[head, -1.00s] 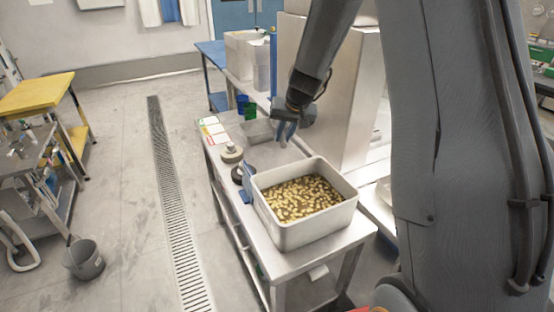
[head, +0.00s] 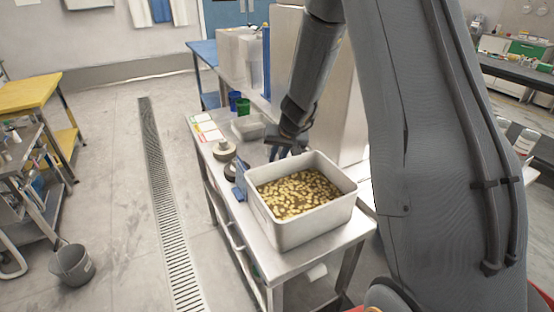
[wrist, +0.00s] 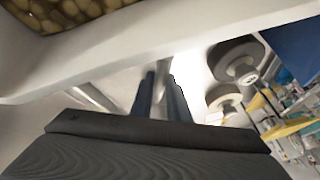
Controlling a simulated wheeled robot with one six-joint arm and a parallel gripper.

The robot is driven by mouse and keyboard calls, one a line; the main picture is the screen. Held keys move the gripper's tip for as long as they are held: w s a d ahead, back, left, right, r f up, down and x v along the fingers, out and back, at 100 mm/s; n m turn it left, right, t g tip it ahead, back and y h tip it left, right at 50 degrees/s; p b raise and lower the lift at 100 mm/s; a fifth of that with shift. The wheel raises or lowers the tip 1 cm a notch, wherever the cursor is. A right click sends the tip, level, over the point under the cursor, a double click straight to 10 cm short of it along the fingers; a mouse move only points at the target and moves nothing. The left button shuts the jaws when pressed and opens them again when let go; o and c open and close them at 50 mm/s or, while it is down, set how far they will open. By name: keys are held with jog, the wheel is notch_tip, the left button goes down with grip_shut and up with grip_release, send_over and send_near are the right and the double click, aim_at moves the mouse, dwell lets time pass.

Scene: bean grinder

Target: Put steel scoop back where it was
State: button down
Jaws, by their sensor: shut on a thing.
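My gripper (head: 282,152) hangs low over the bench, just behind the far wall of a pale bin (head: 293,234) of yellowish-brown pieces. Its two dark blue fingers point down. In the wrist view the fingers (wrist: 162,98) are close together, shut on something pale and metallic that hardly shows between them. I take this to be the steel scoop, but its shape is hidden by the fingers and glare. The bin's rim (wrist: 140,48) crosses the wrist view above the fingertips.
Two round dark-and-pale items (head: 224,150) stand on the bench left of the bin. A small clear tray (head: 250,127) and a green cup (head: 242,107) are behind. A blue piece (head: 239,182) leans at the bin's left side. A tall steel housing (head: 345,120) stands right of my gripper.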

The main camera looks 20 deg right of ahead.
dwell(0.3)
jog(key=c, duration=1.7)
grip_release()
jog(key=shift+f, duration=0.1)
jog(key=p+v, duration=0.1)
jog(key=v, duration=1.1)
